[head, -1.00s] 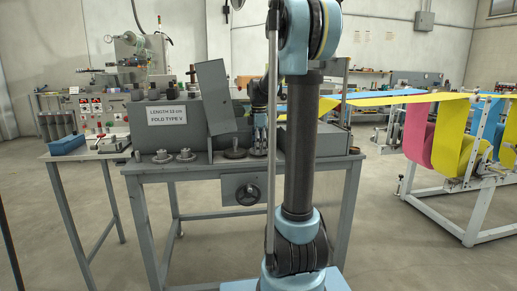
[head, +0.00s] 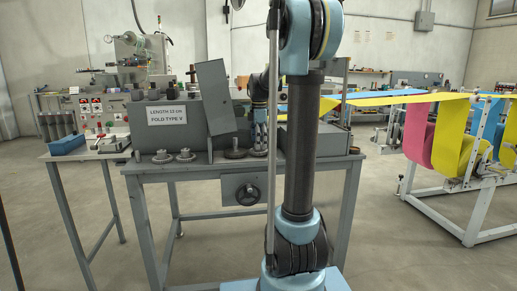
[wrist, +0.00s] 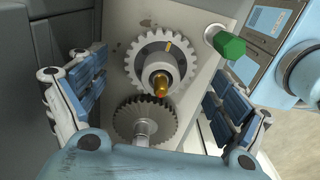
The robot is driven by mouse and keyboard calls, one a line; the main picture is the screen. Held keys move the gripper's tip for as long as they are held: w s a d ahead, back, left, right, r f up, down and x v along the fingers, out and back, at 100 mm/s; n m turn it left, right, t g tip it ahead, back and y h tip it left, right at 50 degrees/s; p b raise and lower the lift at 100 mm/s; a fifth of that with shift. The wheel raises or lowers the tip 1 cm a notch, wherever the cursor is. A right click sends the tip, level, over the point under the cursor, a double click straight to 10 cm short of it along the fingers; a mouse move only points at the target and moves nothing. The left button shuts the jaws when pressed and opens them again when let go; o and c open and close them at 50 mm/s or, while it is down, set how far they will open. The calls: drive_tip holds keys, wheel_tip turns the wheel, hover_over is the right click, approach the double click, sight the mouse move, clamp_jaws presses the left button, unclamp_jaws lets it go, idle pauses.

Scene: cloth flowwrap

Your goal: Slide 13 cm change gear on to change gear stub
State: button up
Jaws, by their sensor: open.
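In the wrist view a pale toothed gear (wrist: 143,58) with a yellow mark sits against a pale plate. A brass-tipped shaft (wrist: 160,84) stands out through its middle. A darker gear (wrist: 124,124) with a grey shaft lies just below it; whether their teeth touch is unclear. My gripper (wrist: 155,100) is open, with blue-padded fingers left and right of the gears, apart from them. In the head view my gripper (head: 259,148) points down over the bench, partly behind my arm. Two silver flanged pieces (head: 173,156) and a dark disc (head: 235,153) are at the bench's front; their sizes cannot be read.
A green knob (wrist: 229,44) stands out near the right finger. A grey machine housing (head: 195,135) with a sign and a tilted, raised panel (head: 215,97) is left of my gripper. A blue tray (head: 67,145) is at left.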

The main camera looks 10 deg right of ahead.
wheel_tip(320, 180, up, 9)
drive_tip(key=shift+r, duration=0.35)
drive_tip(key=shift+s, duration=0.15)
drive_tip(key=s+f+m+t, duration=0.1)
drive_tip(key=s+f+m, duration=0.8)
drive_tip(key=s+f, duration=0.4)
drive_tip(key=s+f+m+t, duration=0.1)
drive_tip(key=s+f+m, duration=0.7)
drive_tip(key=s+f, duration=0.5)
drive_tip(key=s, duration=0.8)
drive_tip(key=shift+s+f+m, duration=0.25)
drive_tip(key=shift+f+m, duration=0.05)
drive_tip(key=shift+m, duration=0.1)
